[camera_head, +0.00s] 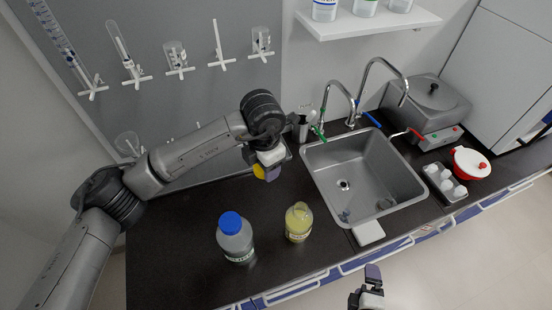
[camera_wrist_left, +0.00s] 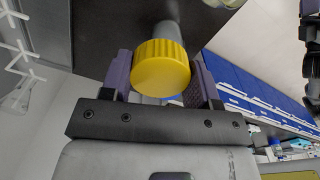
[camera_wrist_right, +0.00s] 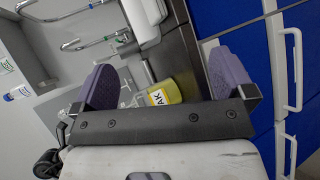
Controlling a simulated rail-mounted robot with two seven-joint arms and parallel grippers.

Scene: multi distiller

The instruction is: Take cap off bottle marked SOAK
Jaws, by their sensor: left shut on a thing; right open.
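The bottle with yellow contents (camera_head: 298,224) stands upright on the dark counter with its top uncapped. In the right wrist view its label (camera_wrist_right: 157,97) shows the letters "AK"; the rest is cut off. My left gripper (camera_head: 268,172) is shut on a yellow cap (camera_wrist_left: 162,68), held above the counter, behind and left of the bottle and apart from it. The cap's yellow edge also shows in the head view (camera_head: 259,171). My right gripper (camera_head: 372,282) is open and empty in front of the counter's front edge, right of the bottle.
A blue-capped bottle (camera_head: 235,238) stands left of the yellow one. A steel sink (camera_head: 390,205) with taps lies to the right. A white sponge-like block (camera_head: 368,232) sits at the sink's front. A shelf (camera_head: 370,22) with bottles hangs above.

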